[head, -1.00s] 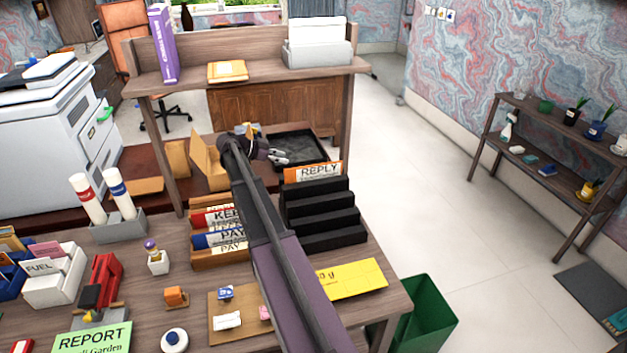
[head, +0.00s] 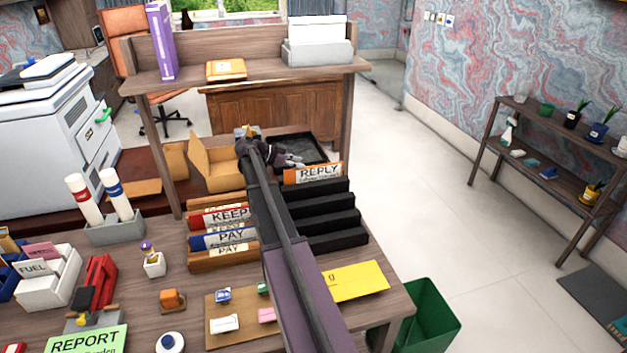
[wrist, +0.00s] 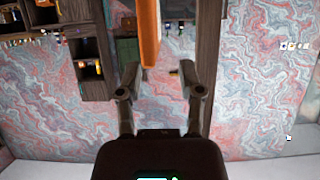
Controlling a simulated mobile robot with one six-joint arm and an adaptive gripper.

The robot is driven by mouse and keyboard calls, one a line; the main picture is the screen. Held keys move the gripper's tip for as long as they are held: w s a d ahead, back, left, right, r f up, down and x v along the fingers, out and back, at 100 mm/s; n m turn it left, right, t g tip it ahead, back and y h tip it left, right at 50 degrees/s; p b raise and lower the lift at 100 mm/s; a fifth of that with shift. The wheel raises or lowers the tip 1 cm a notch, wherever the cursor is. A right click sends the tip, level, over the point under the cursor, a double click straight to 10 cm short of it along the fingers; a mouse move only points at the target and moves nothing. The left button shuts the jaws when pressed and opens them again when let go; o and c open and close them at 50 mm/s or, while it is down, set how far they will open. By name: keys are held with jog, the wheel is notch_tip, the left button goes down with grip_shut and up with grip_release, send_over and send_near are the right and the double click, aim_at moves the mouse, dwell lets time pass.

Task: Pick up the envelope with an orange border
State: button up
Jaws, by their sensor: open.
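An envelope with an orange border, marked REPLY (head: 314,173), stands in the back slot of the black stepped rack (head: 335,213) in the head view. My gripper (head: 292,161) is just behind and left of it, with its fingers pointing right. In the wrist view my gripper (wrist: 160,72) is open. An orange, narrow shape (wrist: 149,35), which looks like the envelope edge-on, comes down from the top, closer to the left finger. I cannot tell whether it touches that finger. My arm hides part of the rack's left side.
A wooden rack (head: 222,258) with KEEP and PAY envelopes stands left of my arm. A black tray (head: 312,143) and an open cardboard box (head: 212,172) lie behind. A raised shelf (head: 290,72) spans the back. A yellow envelope (head: 355,281) lies at the front right.

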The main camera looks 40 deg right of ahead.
aim_at(314, 178)
jog(key=shift+b+x, duration=0.95)
jog(key=shift+x, duration=1.45)
jog(key=shift+s, duration=0.1)
jog(key=shift+a, duration=0.1)
grip_shut()
